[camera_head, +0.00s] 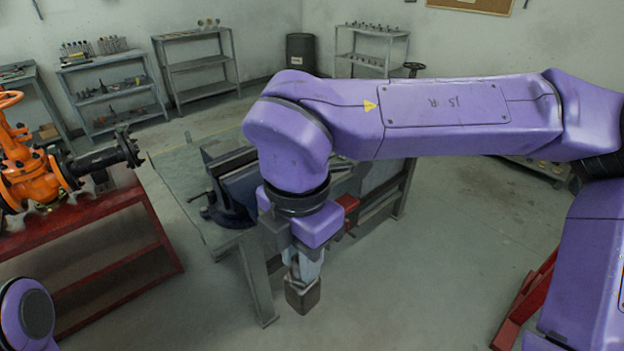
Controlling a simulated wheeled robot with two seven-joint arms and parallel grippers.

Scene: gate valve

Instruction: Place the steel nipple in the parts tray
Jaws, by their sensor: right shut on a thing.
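My right gripper (302,291) points down in front of the grey workbench, above the open floor. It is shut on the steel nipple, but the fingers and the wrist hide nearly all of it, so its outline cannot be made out. I cannot pick out the parts tray with certainty; my right arm covers much of the bench top. A small red object (347,203) shows at the right of the wrist, partly hidden. My left gripper is not in view; only a purple part of my left arm shows at the bottom left.
The workbench (185,185) carries a dark blue vise (228,212) left of my right wrist. An orange valve (30,170) with dark pipe stands on a red stand (110,210) at left. Shelves (195,65) line the back wall.

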